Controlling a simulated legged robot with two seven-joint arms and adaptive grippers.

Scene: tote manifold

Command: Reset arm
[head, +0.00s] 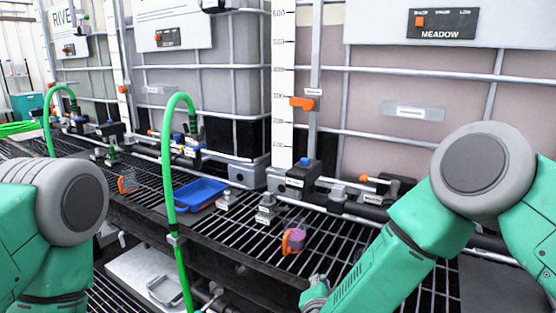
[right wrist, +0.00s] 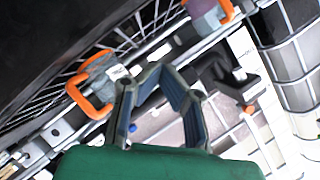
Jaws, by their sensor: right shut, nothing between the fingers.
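My right arm comes in from the right in the head view, and its gripper (head: 316,287) shows at the bottom edge, partly cut off, in front of the grating. In the right wrist view the fingers (right wrist: 161,72) are shut with nothing between them. Only the upper part of my left arm (head: 60,225) shows at the left of the head view; its gripper is out of view.
A purple cup with orange handle (head: 294,240), a blue tray (head: 200,194) and an orange-handled grey cup (head: 127,183) stand on the black grating. Caged totes (head: 390,130) with valves line the back. A green hose (head: 169,170) rises left of centre.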

